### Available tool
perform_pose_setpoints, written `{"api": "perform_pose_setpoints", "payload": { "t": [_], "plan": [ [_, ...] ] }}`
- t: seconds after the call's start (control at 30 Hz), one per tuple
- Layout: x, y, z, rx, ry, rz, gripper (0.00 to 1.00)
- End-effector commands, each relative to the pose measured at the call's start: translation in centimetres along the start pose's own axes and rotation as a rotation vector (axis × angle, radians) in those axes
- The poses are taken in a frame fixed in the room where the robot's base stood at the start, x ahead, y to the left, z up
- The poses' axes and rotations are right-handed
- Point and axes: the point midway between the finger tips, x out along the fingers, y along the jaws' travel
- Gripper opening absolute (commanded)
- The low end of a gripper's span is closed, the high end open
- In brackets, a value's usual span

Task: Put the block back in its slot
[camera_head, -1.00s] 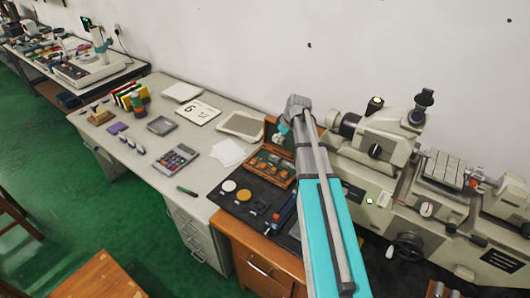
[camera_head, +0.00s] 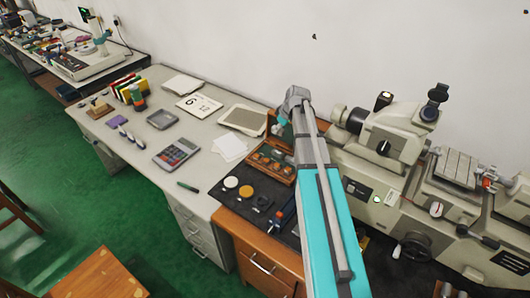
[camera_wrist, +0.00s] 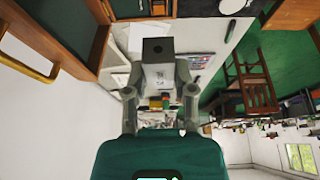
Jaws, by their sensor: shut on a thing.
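In the head view my arm hides most of the gripper, and the block cannot be made out. An open wooden case (camera_head: 271,166) with several round brown-orange pieces lies on the dark mat, close beside and below my arm's end. Its raised lid stands behind, partly hidden by my arm. I cannot tell which opening is the block's slot.
The black mat (camera_head: 226,200) holds a white disc (camera_head: 231,182), a yellow disc (camera_head: 246,191) and dark rings. A large grey measuring machine (camera_head: 385,150) stands right of my arm. A calculator (camera_head: 176,153) and papers (camera_head: 230,147) lie on the bench to the left.

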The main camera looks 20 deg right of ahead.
Motion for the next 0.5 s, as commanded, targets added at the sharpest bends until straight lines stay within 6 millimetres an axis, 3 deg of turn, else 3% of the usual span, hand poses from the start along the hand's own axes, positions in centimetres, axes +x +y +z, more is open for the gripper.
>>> {"api": "perform_pose_setpoints", "payload": {
  "t": [0.27, 0.5],
  "plan": [
    [1.9, 0.2, 1.0, 0.004, 0.001, 0.001, 0.0],
    [4.9, 0.2, 2.3, 0.004, 0.001, 0.002, 0.0]
  ]
}}
